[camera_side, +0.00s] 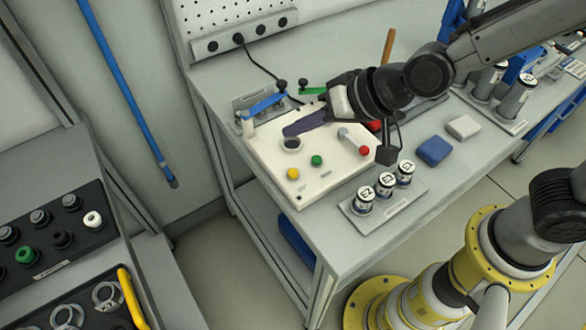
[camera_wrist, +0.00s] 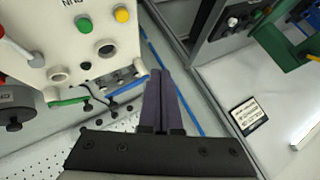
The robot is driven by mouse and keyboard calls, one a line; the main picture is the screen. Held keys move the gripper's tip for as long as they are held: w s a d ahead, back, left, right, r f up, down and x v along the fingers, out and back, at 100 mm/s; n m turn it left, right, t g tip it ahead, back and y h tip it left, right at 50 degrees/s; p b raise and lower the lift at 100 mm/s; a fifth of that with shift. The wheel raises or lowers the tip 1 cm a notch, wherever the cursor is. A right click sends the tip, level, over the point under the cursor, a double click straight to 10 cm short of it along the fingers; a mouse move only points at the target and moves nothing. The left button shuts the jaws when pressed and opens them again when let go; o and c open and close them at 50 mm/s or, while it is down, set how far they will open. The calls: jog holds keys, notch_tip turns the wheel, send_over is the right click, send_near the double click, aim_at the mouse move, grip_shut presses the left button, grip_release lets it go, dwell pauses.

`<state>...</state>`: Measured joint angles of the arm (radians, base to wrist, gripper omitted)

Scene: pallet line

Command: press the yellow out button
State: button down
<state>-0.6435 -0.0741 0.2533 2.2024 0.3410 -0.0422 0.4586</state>
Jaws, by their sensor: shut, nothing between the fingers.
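The yellow button (camera_side: 293,174) sits near the front left edge of a white control panel (camera_side: 262,160) on the table. In the wrist view the yellow button (camera_wrist: 122,15) is at the top, beside a green button (camera_wrist: 84,25). My gripper (camera_side: 287,132) is shut and empty, its purple-grey fingers above the panel's back left part in the side view. It is apart from the yellow button. In the wrist view my gripper (camera_wrist: 159,75) points at the area beside the panel.
The panel also carries a green button (camera_side: 316,160), a red button (camera_side: 364,150), a black round knob (camera_side: 291,143) and a lever (camera_side: 344,133). Several labelled cylinders (camera_side: 384,183) stand in a rack in front. A blue block (camera_side: 434,151) and a white block (camera_side: 463,127) lie to the right.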

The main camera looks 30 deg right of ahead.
jog(key=shift+f, duration=4.4)
jog(key=shift+f, duration=0.4)
jog(key=shift+f, duration=0.55)
jog(key=shift+r, duration=0.95)
jog(key=shift+r, duration=0.1)
jog(key=shift+r, duration=2.45)
